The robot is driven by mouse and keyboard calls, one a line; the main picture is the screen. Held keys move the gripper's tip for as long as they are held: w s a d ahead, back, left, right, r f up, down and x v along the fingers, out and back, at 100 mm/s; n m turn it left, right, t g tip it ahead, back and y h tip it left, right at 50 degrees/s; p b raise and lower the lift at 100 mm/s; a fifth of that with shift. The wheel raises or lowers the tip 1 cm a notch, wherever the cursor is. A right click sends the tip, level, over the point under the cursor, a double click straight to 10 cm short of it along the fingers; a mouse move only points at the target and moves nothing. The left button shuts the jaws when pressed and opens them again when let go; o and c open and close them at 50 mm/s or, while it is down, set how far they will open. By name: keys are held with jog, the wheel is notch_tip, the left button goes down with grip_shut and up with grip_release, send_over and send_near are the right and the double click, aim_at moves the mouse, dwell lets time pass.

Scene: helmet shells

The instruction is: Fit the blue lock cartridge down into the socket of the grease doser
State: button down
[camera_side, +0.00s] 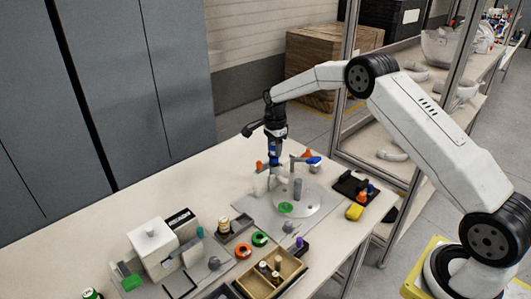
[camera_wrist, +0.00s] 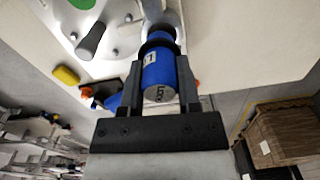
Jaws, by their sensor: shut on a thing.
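The blue lock cartridge (camera_wrist: 157,72) is held upright between the two fingers of my gripper (camera_wrist: 160,62), with its printed label and end facing the wrist camera. In the side view the cartridge (camera_side: 274,158) hangs below my gripper (camera_side: 273,143), over the back-left part of the grease doser. The doser has a round metal plate (camera_side: 318,203) with a grey post and a green disc. A dark ring (camera_wrist: 158,38) surrounds the cartridge's far part in the wrist view. I cannot tell whether the cartridge's lower end touches or enters the socket, which is hidden.
A black tray (camera_side: 352,185) and yellow block (camera_side: 355,213) lie to the right. A wooden tray (camera_side: 277,283), orange and green rings, and a white box (camera_side: 153,244) occupy the front. The table's back left is clear.

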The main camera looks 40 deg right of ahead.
aim_at(274, 155)
jog(key=shift+w+f, duration=0.1)
jog(key=shift+f, duration=1.55)
jog(key=shift+f, duration=0.1)
jog(key=shift+c, duration=1.6)
grip_release()
notch_tip(274, 155, up, 12)
jog(key=shift+r, duration=0.1)
